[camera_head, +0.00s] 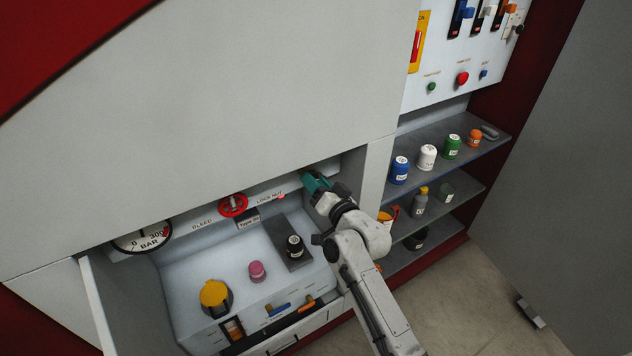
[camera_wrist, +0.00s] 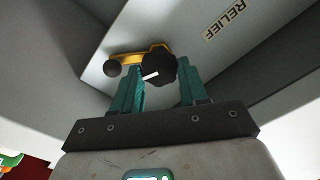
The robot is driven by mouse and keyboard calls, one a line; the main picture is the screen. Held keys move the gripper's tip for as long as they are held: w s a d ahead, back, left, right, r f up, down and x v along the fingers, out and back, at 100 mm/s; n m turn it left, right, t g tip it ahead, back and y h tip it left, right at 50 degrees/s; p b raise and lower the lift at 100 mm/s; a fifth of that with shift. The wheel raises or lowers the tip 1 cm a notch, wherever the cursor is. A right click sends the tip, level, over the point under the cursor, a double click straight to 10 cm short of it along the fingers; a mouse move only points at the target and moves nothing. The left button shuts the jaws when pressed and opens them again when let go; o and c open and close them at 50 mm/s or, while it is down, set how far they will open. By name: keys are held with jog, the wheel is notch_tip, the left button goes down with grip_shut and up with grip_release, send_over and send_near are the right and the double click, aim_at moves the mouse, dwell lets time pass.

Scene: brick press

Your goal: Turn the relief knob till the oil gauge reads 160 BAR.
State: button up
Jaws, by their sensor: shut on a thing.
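The relief knob (camera_wrist: 158,69) is black with a white pointer line, in the wrist view below the RELIEF label (camera_wrist: 224,19). My gripper (camera_wrist: 162,68) has its teal fingers on either side of the knob and is shut on it. In the head view my gripper (camera_head: 314,181) reaches into the right end of the recess, and the knob is hidden there. The oil gauge (camera_head: 141,238) is a white dial at the left of the recess, marked BAR. The panel edge cuts off its top, and I cannot read its needle.
A yellow lever with a black ball (camera_wrist: 113,68) sits close beside the knob. A red bleed wheel (camera_head: 233,205) is left of my gripper. Below are a yellow knob (camera_head: 214,294), a pink knob (camera_head: 257,271) and a black knob (camera_head: 295,246). Shelves (camera_head: 470,140) with several bottles stand right.

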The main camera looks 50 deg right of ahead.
jog(key=o, duration=1.1)
jog(key=shift+c, duration=0.2)
jog(key=b+v, duration=0.1)
jog(key=v, duration=0.9)
jog(key=shift+s, duration=0.4)
jog(key=shift+a, duration=0.1)
